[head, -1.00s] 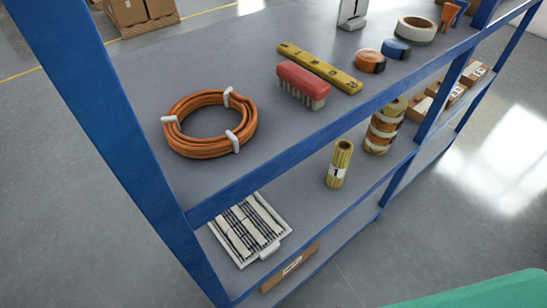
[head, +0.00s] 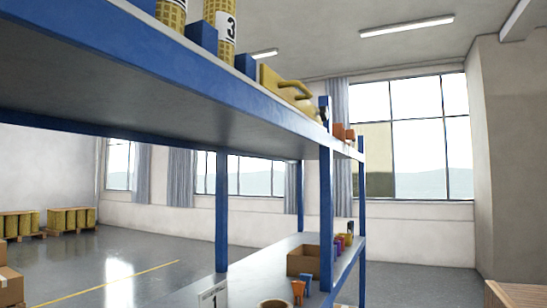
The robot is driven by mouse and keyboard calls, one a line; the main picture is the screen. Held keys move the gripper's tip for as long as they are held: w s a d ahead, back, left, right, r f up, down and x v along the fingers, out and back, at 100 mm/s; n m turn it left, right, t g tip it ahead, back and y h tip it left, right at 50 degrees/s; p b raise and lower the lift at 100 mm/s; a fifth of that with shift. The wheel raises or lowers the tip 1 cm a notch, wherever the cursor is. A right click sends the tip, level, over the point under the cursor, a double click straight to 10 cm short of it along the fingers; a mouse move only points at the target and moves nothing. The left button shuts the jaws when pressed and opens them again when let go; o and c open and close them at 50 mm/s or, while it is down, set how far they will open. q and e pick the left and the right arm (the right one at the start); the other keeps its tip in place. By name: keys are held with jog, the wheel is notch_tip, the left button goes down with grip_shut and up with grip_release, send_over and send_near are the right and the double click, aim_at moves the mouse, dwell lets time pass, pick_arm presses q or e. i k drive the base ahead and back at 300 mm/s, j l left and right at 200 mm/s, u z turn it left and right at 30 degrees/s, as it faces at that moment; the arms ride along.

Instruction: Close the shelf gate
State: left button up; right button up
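The blue shelf rack (head: 150,72) fills the left and middle of the head view, seen from below its upper board. On that board's edge stands a yellow panel with a curved yellow handle (head: 290,92); it may be the shelf gate, but I cannot tell whether it is open or closed. Left of it are two blue blocks (head: 202,38) and yellow mesh rolls (head: 221,22), one labelled 3. Neither of my grippers is in view.
The lower shelf (head: 255,268) holds a cardboard box (head: 304,262), a white card labelled 1 (head: 213,295), a tape roll (head: 275,303) and small orange tools (head: 299,289). Pallets with yellow rolls (head: 70,220) stand far left. A wooden surface (head: 515,294) is at lower right.

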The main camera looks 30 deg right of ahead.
aim_at(269, 80)
jog(key=z, duration=1.15)
